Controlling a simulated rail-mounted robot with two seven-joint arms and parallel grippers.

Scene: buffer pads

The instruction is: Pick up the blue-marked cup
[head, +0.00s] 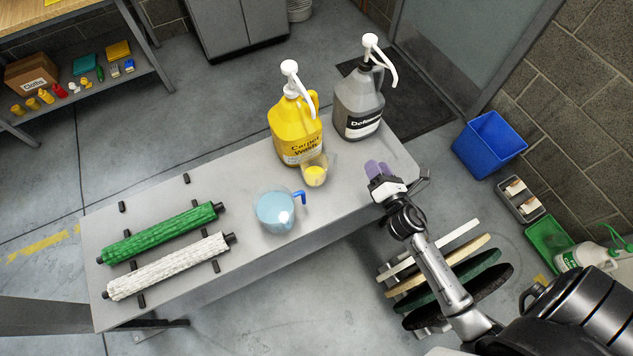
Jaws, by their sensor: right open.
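A clear jug-like cup (275,212) with a blue handle and pale blue liquid stands upright on the middle of the grey bench (170,195). It is the only cup with blue on it. A smaller clear cup (315,173) with yellow contents stands behind it, in front of the yellow bottle. My right gripper (376,168), with purple fingertips, is open over the bench's right end, to the right of both cups and apart from them. Nothing shows between its fingers. My left gripper is not in view.
A yellow Carpet Wash pump bottle (295,132) and a grey pump bottle (359,107) stand at the bench's back right. A green roller (160,233) and a white roller (168,266) lie at its left. Round pads (450,275) stand on the floor below my right arm.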

